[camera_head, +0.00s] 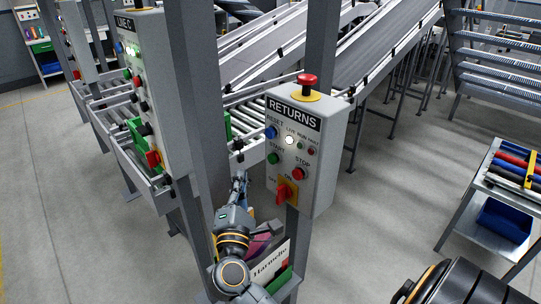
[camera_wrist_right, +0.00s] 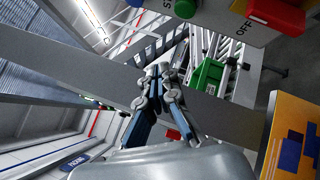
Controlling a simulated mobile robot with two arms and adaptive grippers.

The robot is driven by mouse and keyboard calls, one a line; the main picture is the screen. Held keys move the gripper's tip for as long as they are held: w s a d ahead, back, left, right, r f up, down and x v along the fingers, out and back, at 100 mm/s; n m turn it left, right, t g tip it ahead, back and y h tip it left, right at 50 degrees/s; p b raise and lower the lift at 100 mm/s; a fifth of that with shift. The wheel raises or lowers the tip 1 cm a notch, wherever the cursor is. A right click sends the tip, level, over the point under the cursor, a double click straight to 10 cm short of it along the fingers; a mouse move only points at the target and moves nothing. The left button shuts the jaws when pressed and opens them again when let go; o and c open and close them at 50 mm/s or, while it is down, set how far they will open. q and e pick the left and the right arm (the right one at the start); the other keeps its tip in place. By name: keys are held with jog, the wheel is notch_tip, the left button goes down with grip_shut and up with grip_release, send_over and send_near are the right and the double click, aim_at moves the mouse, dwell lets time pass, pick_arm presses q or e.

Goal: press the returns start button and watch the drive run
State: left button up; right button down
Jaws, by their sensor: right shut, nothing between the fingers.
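The grey RETURNS control box (camera_head: 303,150) is mounted on a post near the middle of the head view. Its green START button (camera_head: 273,158) is on the left of the face, with the red STOP button (camera_head: 298,173) to its right. The LIVE lamp (camera_head: 289,140) glows white; the RUN lamp (camera_head: 299,145) looks dull green. My right gripper (camera_head: 240,182) is shut and empty, left of and below the START button, apart from the box. Its closed fingertips also show in the wrist view (camera_wrist_right: 160,72). My left gripper is out of view.
A red mushroom button (camera_head: 307,82) tops the box; a red rotary handle (camera_head: 285,193) sits low on it. The LINE C box (camera_head: 155,90) stands left behind a post. A tray of books (camera_head: 268,262) lies below. Roller conveyors (camera_head: 240,112) run behind.

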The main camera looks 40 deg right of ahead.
aim_at(268, 158)
jog(key=d, duration=0.6)
jog(key=shift+w+p, duration=0.25)
jog(key=shift+p, duration=0.15)
jog(key=shift+d, duration=0.2)
dwell(0.9)
jog(key=shift+d, duration=0.25)
jog(key=shift+d, duration=0.8)
dwell(1.0)
jog(key=shift+a+b, duration=0.1)
jog(key=shift+b, duration=0.25)
jog(key=shift+a+b, duration=0.35)
jog(key=shift+a, duration=0.75)
